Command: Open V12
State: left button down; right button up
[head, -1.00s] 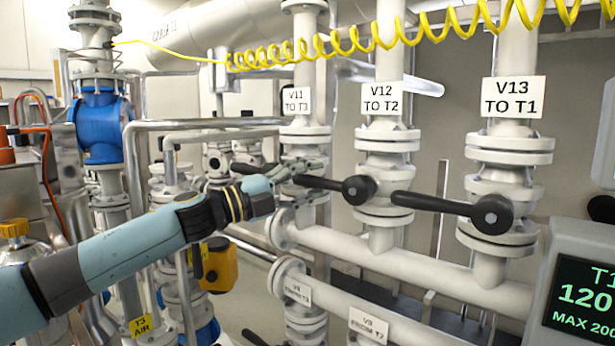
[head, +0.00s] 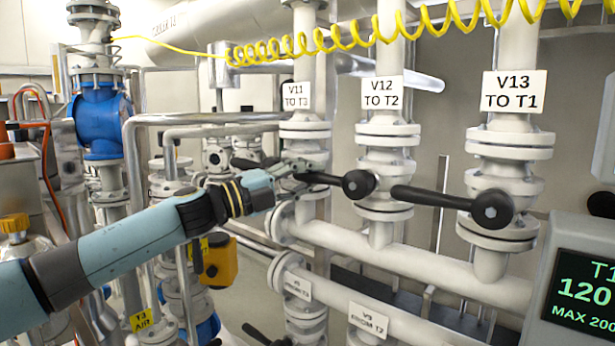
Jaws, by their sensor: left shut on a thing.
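The V12 valve (head: 385,193) stands in the middle of the head view under its white "V12 TO T2" label (head: 382,94). Its black lever handle (head: 335,180) points left from the round hub, across the pipe run and toward V11. My left gripper (head: 298,172) is shut on the free left end of this lever, in front of the V11 valve body. The fingers hide the lever's tip. My right gripper is not in view.
V11 (head: 304,130) is just behind my left gripper. V13 (head: 500,190) stands to the right, its black lever (head: 430,197) also pointing left. A coiled yellow hose (head: 400,38) hangs above. A display (head: 580,290) reading T1 120 is at lower right.

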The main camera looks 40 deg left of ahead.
pick_arm(q)
jog(key=shift+f+n+b, duration=0.5)
jog(key=shift+f+b, duration=0.25)
jog(key=shift+f, duration=0.05)
jog(key=d+f+n+t+y+b, duration=0.1)
jog(key=d+f+n+y, duration=0.4)
jog(key=n, duration=0.7)
jog(key=d+f+n+t+y, duration=0.3)
jog(key=n+y, duration=0.4)
jog(key=n, duration=0.5)
jog(key=shift+s+d+f+n+b, duration=0.3)
jog(key=shift+s+d+f+b, duration=0.15)
jog(key=shift+d+f, duration=0.65)
jog(key=shift+d+r, duration=0.2)
